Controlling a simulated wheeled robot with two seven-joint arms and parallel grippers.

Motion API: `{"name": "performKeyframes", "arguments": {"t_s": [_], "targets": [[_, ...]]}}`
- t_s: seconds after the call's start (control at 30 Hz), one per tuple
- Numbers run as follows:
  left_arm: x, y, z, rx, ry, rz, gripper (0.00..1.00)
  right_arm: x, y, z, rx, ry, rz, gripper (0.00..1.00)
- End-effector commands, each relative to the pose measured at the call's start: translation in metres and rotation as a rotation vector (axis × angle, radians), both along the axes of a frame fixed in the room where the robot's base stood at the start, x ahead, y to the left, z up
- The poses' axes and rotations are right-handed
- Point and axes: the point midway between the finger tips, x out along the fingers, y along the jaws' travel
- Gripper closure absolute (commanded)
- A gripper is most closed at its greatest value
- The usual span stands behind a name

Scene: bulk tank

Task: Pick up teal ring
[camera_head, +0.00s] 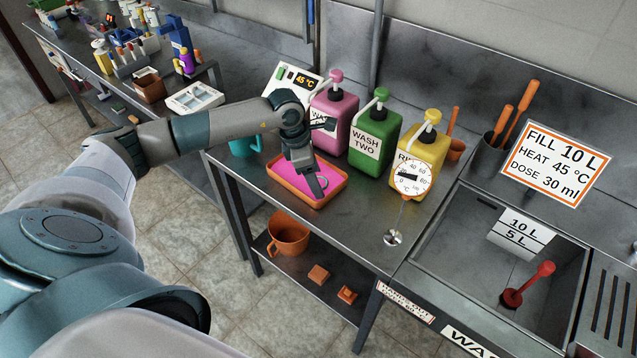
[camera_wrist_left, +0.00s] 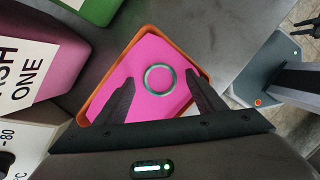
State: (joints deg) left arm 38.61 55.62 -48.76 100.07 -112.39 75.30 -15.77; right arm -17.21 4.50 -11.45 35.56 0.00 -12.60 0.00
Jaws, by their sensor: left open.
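The teal ring (camera_wrist_left: 159,78) lies flat on the pink surface of an orange-rimmed tray (camera_wrist_left: 142,37) in the left wrist view. My left gripper (camera_head: 319,192) is over the tray, pointing down. In the left wrist view my left gripper (camera_wrist_left: 160,90) is open and empty, with one finger to each side of the ring in the picture. I cannot tell its exact height above the ring.
Pink (camera_head: 334,117), green (camera_head: 375,139) and yellow (camera_head: 420,165) pump bottles stand behind and right of the tray. A teal mug (camera_head: 243,146) is left of it. A dial thermometer (camera_head: 412,178) stands near the sink (camera_head: 490,262). Bare tabletop lies right of the tray.

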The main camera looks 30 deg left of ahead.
Motion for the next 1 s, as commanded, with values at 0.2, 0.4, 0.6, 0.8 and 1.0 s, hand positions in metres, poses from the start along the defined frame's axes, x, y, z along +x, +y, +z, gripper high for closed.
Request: {"name": "performKeyframes", "arguments": {"t_s": [0.2, 0.4, 0.6, 0.8, 1.0], "targets": [[0.0000, 0.0002, 0.0002, 0.000, 0.000, 0.000, 0.36, 0.0000, -0.0001, -0.0003, 0.000, 0.000, 0.000, 0.69], [0.0000, 0.0002, 0.0003, 0.000, 0.000, 0.000, 0.60, -0.0002, -0.0006, -0.0002, 0.000, 0.000, 0.001, 0.69], [-0.0001, 0.0002, 0.0004, 0.000, 0.000, 0.000, 0.80, -0.0002, -0.0016, -0.0002, -0.001, 0.001, 0.001, 0.69], [0.0001, 0.0002, 0.0009, 0.000, 0.000, 0.000, 0.80, -0.0003, -0.0022, -0.0008, -0.002, 0.001, 0.001, 0.69], [0.0008, 0.0008, 0.0095, 0.001, -0.002, 0.000, 0.80, -0.0004, -0.0023, -0.0080, -0.002, 0.001, 0.001, 0.69]]}}
